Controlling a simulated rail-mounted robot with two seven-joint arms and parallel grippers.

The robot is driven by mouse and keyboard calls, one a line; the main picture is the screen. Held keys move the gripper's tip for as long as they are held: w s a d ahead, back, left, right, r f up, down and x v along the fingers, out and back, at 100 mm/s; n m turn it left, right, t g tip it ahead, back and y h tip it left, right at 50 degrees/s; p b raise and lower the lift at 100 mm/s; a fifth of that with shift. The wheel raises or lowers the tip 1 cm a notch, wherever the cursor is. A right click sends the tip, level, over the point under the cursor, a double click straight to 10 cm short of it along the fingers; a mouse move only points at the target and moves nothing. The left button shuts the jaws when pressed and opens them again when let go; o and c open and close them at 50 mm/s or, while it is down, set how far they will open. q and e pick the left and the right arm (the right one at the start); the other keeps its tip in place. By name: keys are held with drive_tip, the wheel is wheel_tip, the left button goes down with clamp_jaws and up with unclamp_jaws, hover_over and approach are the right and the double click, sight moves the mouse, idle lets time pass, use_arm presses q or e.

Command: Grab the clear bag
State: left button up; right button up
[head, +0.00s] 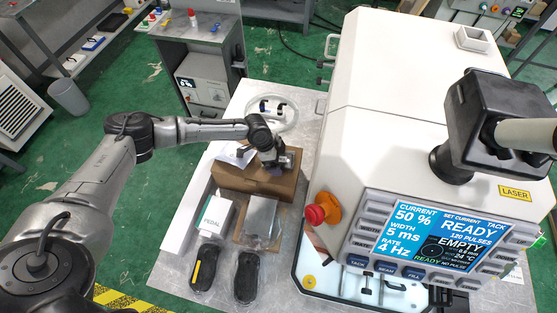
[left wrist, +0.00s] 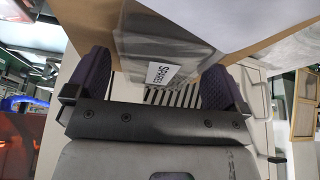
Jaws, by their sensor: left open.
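A clear bag (left wrist: 150,35) with a white label reading SPARES shows in the left wrist view, between and beyond the two purple fingers. My left gripper (left wrist: 155,85) is open, with a finger on either side of the bag's lower part. I cannot tell whether the fingers touch it. In the head view my left gripper (head: 272,160) is over the brown cardboard box (head: 240,178) on the metal bench. The gripper and wrist hide most of what is at the box's top there, so the bag is not clearly seen. My right gripper is not in view.
A white PEDAL box (head: 213,215), a grey flat packet (head: 260,218) and two dark handheld items (head: 206,267) lie in front of the cardboard box. The large white laser machine (head: 385,75) with a red knob (head: 322,209) stands close on the right. Coiled clear tubing (head: 285,112) lies behind.

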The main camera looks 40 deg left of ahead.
use_arm(q)
drive_tip(key=shift+f, duration=0.1)
drive_tip(key=shift+c, duration=0.3)
drive_tip(key=c, duration=1)
